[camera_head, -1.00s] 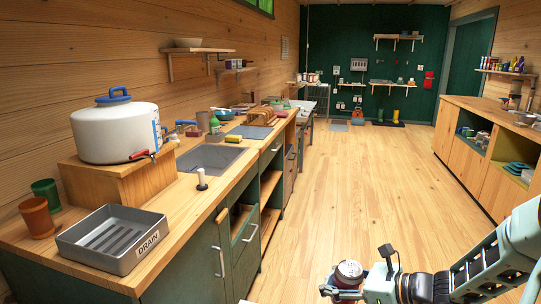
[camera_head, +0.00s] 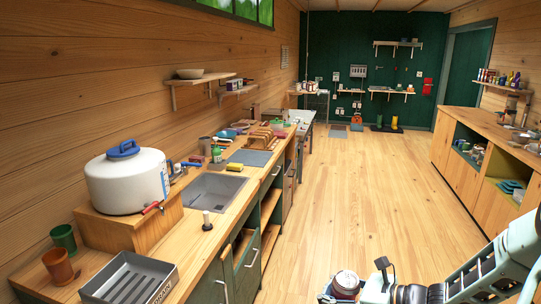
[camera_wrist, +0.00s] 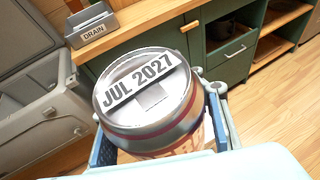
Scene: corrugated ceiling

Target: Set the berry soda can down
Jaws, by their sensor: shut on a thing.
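The soda can (camera_wrist: 150,100) fills the middle of the wrist view, its top marked "JUL 2027" and part of a reddish side showing. My gripper (camera_wrist: 158,130) is shut on it, with one blue finger on each side. In the head view the can (camera_head: 346,282) shows small at the bottom, held in my gripper (camera_head: 340,294) over the floor, to the right of the left counter. The lower part of the can is hidden in the wrist view.
The left wooden counter (camera_head: 195,240) holds a grey DRAIN tray (camera_head: 112,283), two cups, a white drum (camera_head: 127,182), a sink (camera_head: 208,192) and several items. A grey open container (camera_wrist: 40,110) stands at left in the wrist view. The floor (camera_head: 340,190) between the counters is clear.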

